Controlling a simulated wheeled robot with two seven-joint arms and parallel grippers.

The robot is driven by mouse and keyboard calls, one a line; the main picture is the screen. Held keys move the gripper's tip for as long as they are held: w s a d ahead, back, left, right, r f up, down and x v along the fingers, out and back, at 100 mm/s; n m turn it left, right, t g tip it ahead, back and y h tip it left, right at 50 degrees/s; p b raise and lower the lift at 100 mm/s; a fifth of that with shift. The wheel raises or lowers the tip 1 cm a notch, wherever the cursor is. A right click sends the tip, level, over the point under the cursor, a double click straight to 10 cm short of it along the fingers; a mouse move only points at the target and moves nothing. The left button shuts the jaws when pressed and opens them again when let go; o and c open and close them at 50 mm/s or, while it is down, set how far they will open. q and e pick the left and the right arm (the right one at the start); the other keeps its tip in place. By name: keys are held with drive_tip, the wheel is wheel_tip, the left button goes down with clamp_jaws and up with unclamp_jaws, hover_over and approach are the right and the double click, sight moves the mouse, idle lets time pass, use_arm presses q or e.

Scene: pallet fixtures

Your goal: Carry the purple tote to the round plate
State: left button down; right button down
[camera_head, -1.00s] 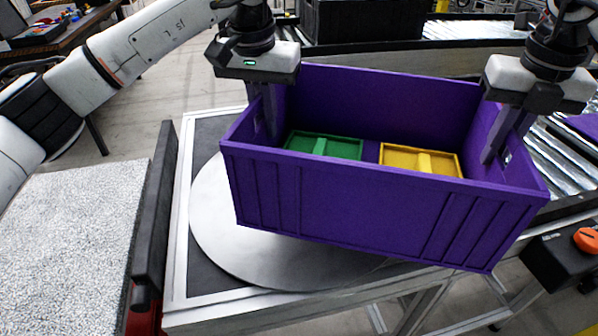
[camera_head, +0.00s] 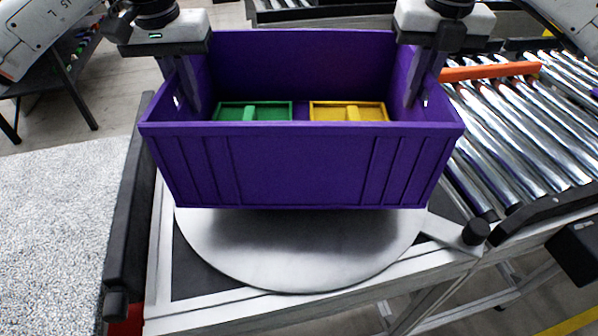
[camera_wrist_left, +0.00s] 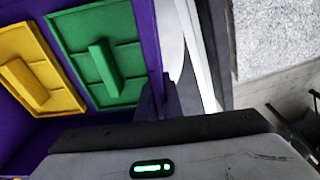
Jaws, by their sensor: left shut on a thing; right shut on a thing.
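The purple tote (camera_head: 300,168) is held over the round plate (camera_head: 290,262), with a dark shadow on the plate beneath it. It looks level, and I cannot tell whether its bottom touches the plate. Inside lie a green tray (camera_head: 252,111) and a yellow tray (camera_head: 348,111). My left gripper (camera_head: 190,95) is shut on the tote's left end wall, my right gripper (camera_head: 416,88) on its right end wall. In the left wrist view the tote wall (camera_wrist_left: 148,45), the green tray (camera_wrist_left: 100,48) and the yellow tray (camera_wrist_left: 33,65) show beside the gripper.
A roller conveyor (camera_head: 525,125) with an orange bar (camera_head: 490,72) lies to the right. A black knob (camera_head: 476,232) stands at the plate's right. A dark upright panel (camera_head: 128,210) borders the stand at left, beside a speckled grey surface (camera_head: 55,215).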

sight(174, 70)
use_arm(q)
drive_tip(key=shift+a, duration=0.1)
drive_tip(key=shift+f, duration=0.2)
use_arm(e)
drive_tip(key=shift+f, duration=0.2)
